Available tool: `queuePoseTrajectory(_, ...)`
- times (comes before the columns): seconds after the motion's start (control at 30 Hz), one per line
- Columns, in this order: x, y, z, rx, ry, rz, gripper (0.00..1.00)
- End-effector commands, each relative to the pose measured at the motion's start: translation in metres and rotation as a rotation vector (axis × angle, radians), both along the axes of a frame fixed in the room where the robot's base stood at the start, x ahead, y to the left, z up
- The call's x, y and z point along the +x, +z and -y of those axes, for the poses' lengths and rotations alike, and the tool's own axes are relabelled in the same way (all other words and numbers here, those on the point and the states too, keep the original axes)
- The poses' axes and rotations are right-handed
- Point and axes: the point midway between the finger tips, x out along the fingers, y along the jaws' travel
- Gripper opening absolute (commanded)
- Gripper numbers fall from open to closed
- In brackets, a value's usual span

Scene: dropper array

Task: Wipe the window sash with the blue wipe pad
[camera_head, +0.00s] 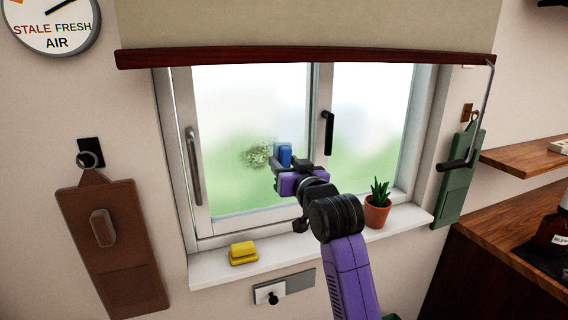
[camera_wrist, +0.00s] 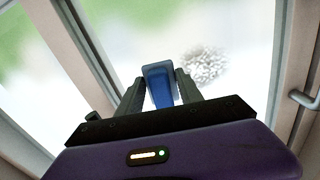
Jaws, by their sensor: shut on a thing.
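The blue wipe pad (camera_head: 284,154) is held in my gripper (camera_head: 291,166), in front of the left window sash (camera_head: 217,225). In the wrist view the blue pad (camera_wrist: 159,86) sits between the two fingers of my gripper (camera_wrist: 160,92), which are shut on it. A speckled grey-white smudge (camera_head: 256,155) is on the glass just left of the pad in the head view. The smudge (camera_wrist: 205,66) shows to the right of the pad in the wrist view. I cannot tell whether the pad touches the glass.
A yellow sponge-like block (camera_head: 243,253) and a potted plant (camera_head: 377,210) stand on the sill (camera_head: 215,268). Window handles (camera_head: 194,165) and (camera_head: 328,133) flank the left pane. A blind with a dark bar (camera_head: 300,57) hangs above; its crank (camera_head: 455,166) hangs at right.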

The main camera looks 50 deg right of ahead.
Motion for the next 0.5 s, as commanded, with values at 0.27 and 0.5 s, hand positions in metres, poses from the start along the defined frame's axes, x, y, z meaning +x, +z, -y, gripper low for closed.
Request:
queuePoseTrajectory(0.27,0.006,0.016,-0.006,-0.010,0.004,0.015,0.00)
queuePoseTrajectory(0.5,0.017,0.014,-0.024,-0.007,0.008,0.013,0.00)
